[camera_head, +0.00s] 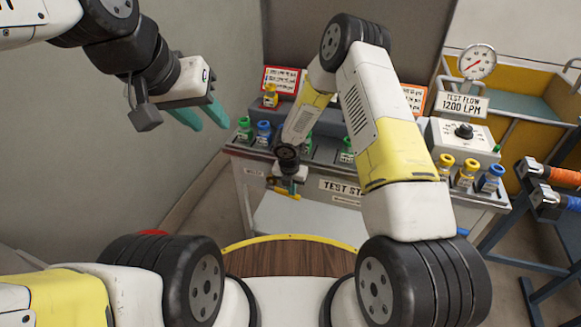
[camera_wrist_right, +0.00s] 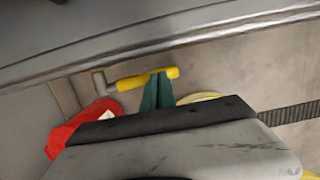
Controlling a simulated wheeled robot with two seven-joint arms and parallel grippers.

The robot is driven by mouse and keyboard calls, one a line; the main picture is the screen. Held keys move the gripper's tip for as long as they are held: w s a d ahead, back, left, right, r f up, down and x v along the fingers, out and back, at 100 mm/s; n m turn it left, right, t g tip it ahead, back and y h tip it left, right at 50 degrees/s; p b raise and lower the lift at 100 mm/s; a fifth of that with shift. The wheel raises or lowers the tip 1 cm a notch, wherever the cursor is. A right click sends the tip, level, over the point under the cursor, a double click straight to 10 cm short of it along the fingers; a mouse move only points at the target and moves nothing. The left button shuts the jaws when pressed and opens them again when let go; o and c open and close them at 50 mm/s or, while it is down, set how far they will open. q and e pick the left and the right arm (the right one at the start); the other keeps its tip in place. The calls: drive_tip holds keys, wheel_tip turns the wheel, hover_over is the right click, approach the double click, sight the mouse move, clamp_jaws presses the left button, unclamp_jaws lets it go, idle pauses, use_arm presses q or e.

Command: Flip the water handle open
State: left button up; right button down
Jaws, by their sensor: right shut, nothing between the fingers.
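The water handle is a yellow lever (camera_wrist_right: 135,81) on a grey fitting at the edge of the grey panel in the right wrist view. Its bar runs sideways, slightly tilted. My right gripper (camera_wrist_right: 160,76) is shut and empty; its teal fingertips overlap the outer part of the lever. I cannot tell whether they touch it. In the head view my right gripper (camera_head: 291,187) is low at the left front of the test stand (camera_head: 335,200), close to the yellow lever (camera_head: 284,192), and largely hidden by its wrist. My left gripper (camera_head: 209,121) is raised at the upper left, teal fingers apart, empty.
A red object (camera_wrist_right: 75,128) and a yellow curved thing (camera_wrist_right: 198,98) lie beyond the right gripper in its wrist view. Several capped bottles, such as a blue one (camera_head: 263,130), stand along the stand's top. A control box (camera_head: 462,138) with a knob sits at right. A wall bounds the left.

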drive_tip(key=shift+d+f, duration=0.1)
drive_tip(key=shift+f, duration=1.65)
drive_tip(key=shift+s, duration=0.1)
